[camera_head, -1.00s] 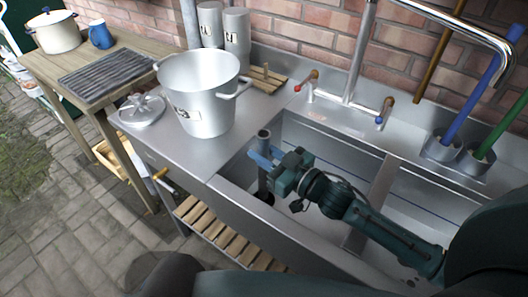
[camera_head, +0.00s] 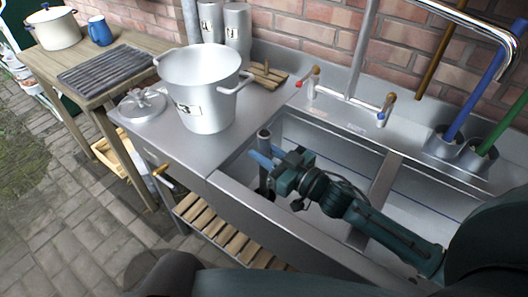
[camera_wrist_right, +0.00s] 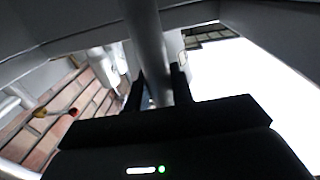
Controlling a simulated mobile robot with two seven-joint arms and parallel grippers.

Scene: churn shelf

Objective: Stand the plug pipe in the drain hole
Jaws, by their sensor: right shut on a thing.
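The plug pipe (camera_head: 264,143) is a grey metal tube, standing roughly upright inside the left basin of the steel sink (camera_head: 330,135). In the right wrist view the pipe (camera_wrist_right: 146,40) runs between the two dark fingers (camera_wrist_right: 160,90). The pipe's lower end is near a dark spot on the basin floor, partly behind the gripper. I cannot tell whether it is in the drain hole. My left gripper is not in view.
A large pot (camera_head: 205,90) stands on the steel counter left of the basin, with a lid (camera_head: 142,105) beside it. Taps (camera_head: 386,108) and a tall spout (camera_head: 360,50) rise behind the basin. A divider (camera_head: 385,180) separates the basins. Slatted wood (camera_head: 215,225) lies below.

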